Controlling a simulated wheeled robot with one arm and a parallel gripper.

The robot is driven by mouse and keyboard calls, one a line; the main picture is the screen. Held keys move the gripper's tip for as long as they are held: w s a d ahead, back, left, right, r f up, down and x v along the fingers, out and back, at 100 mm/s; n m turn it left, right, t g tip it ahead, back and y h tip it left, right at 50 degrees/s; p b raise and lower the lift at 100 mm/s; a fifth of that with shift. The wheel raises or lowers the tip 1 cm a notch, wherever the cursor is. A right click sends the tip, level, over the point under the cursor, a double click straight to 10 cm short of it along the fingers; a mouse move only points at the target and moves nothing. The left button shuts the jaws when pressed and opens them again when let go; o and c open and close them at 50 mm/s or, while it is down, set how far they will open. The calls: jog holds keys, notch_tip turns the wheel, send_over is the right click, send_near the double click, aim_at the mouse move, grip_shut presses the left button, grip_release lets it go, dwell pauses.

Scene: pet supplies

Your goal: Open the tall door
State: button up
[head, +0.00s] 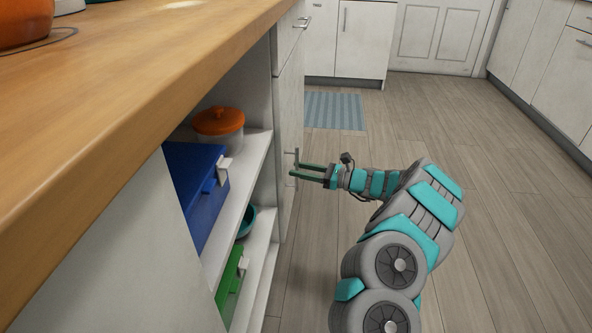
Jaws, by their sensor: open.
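A tall pale cabinet door (288,105) stands just past the open shelves under the wooden counter, seen nearly edge-on. It looks shut. A slim upright metal handle (296,157) is on its face. My gripper (296,172) reaches in from the right at handle height, with its two dark green fingers apart and pointing at the door. The fingertips are at the handle. I cannot tell whether they touch it or pass on both sides of it.
Open shelves hold a blue case (197,190), an orange-lidded container (218,128) and a green box (230,285). A drawer handle (301,23) sticks out above the door. A blue mat (335,111) lies beyond. The wooden floor (500,210) at right is clear.

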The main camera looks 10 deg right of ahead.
jog(key=shift+w+a, duration=0.35)
jog(key=shift+a, duration=0.25)
grip_shut()
dwell(1.1)
